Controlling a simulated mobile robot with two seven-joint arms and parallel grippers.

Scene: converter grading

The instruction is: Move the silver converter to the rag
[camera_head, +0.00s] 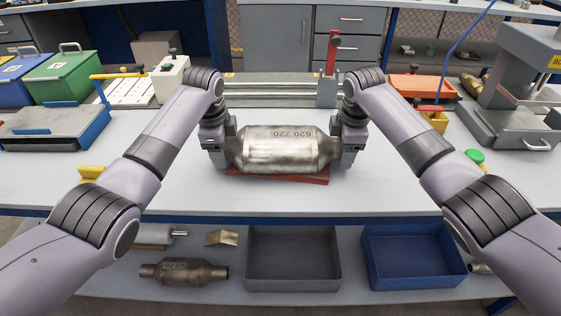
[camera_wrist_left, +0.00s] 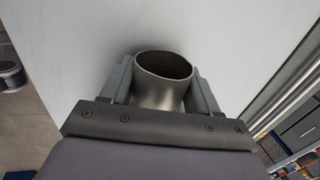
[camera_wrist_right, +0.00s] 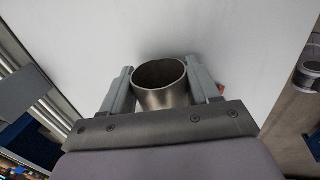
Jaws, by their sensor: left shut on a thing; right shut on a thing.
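The silver converter (camera_head: 280,150), marked "620 720", lies lengthwise left to right at the middle of the white table. A red rag (camera_head: 300,180) shows beneath and in front of it; most of the rag is hidden, and I cannot tell whether the converter touches it. My left gripper (camera_head: 228,152) is shut on the converter's left pipe end, whose open mouth shows in the left wrist view (camera_wrist_left: 163,68). My right gripper (camera_head: 335,152) is shut on its right pipe end, seen in the right wrist view (camera_wrist_right: 160,75).
Behind the converter stands a metal rail fixture (camera_head: 275,88) with a red handle. Green (camera_head: 60,77) and blue bins stand at the left, a grey press (camera_head: 515,90) at the right. A darker converter (camera_head: 184,271) and two trays are on the lower shelf. The table's front is clear.

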